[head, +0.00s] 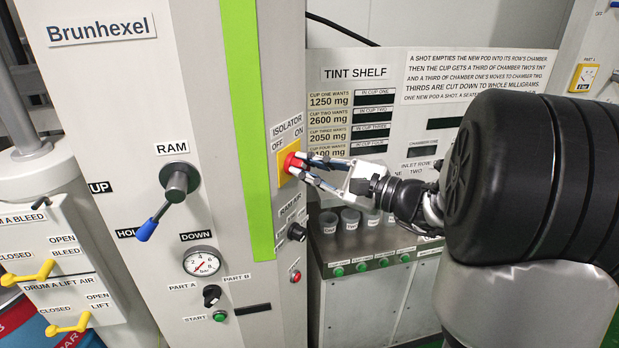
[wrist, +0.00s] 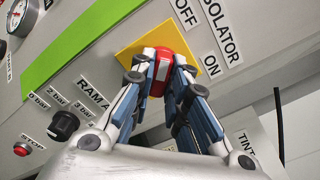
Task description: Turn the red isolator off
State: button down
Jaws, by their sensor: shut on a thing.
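The red isolator (head: 291,161) is a red knob on a yellow square plate (head: 283,168) on the side face of the grey machine. OFF and ON labels stand above the plate in the head view. My gripper (head: 304,169) reaches in from the right with its fingers at the knob. In the wrist view my gripper (wrist: 163,85) is shut with one finger on each side of the red isolator (wrist: 162,68). The fingers cover part of the knob, so I cannot tell for sure which label it points to.
Below the isolator are the black ram air knob (head: 297,232) and a red stop button (head: 295,276). The ram lever (head: 175,184) and pressure gauge (head: 202,262) are on the front face. Cups (head: 350,219) stand on the tint shelf behind my gripper.

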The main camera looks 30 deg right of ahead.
jog(key=shift+r, duration=0.1)
dwell(0.4)
jog(key=c, duration=1.6)
grip_release()
jog(key=shift+o, duration=0.2)
jog(key=v, duration=1.2)
jog(key=shift+a, duration=0.1)
